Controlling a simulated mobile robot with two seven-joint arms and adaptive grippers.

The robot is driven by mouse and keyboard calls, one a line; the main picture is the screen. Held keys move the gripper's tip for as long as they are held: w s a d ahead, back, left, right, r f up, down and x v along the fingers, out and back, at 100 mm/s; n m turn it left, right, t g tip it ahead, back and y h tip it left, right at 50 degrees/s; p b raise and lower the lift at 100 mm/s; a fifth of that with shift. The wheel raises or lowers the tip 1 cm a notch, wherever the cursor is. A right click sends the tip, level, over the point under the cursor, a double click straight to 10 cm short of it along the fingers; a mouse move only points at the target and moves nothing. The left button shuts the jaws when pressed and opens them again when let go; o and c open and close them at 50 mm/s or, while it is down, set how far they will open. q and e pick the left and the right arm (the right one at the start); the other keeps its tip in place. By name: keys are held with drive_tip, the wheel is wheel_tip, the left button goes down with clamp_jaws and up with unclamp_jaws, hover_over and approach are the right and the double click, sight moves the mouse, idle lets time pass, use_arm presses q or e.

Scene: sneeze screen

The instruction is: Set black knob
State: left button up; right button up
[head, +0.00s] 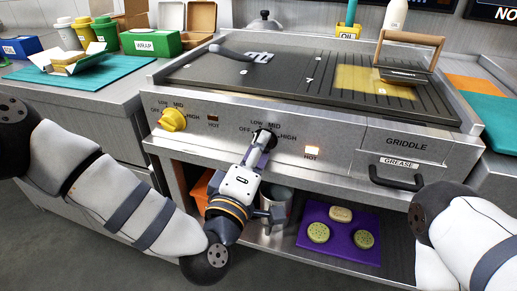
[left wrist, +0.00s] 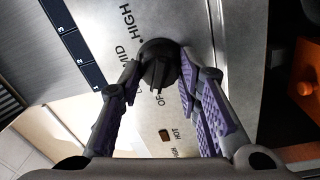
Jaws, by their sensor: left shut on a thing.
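The black knob (head: 266,137) is on the steel front panel of the griddle, with OFF, LOW, MID and HIGH marked around it. In the left wrist view the black knob (left wrist: 159,63) sits between my purple-padded fingers. My left gripper (head: 259,146) reaches up to the panel and is shut on the knob. In the left wrist view the left gripper (left wrist: 162,85) has one finger on each side of it. The setting it points at is hard to tell. My right arm shows at the right edge, but its gripper is out of view.
A yellow knob (head: 173,119) is left on the same panel. A black grease-drawer handle (head: 396,178) sticks out at right. The shelf below holds a purple board (head: 345,246) and a metal container (head: 279,203).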

use_arm(q)
drive_tip(key=shift+n, duration=0.7)
drive_tip(key=o, duration=1.2)
drive_tip(key=shift+c, duration=0.2)
drive_tip(key=shift+s, duration=0.15)
drive_tip(key=v, duration=1.1)
drive_tip(key=shift+s, duration=0.4)
drive_tip(key=shift+a, duration=0.1)
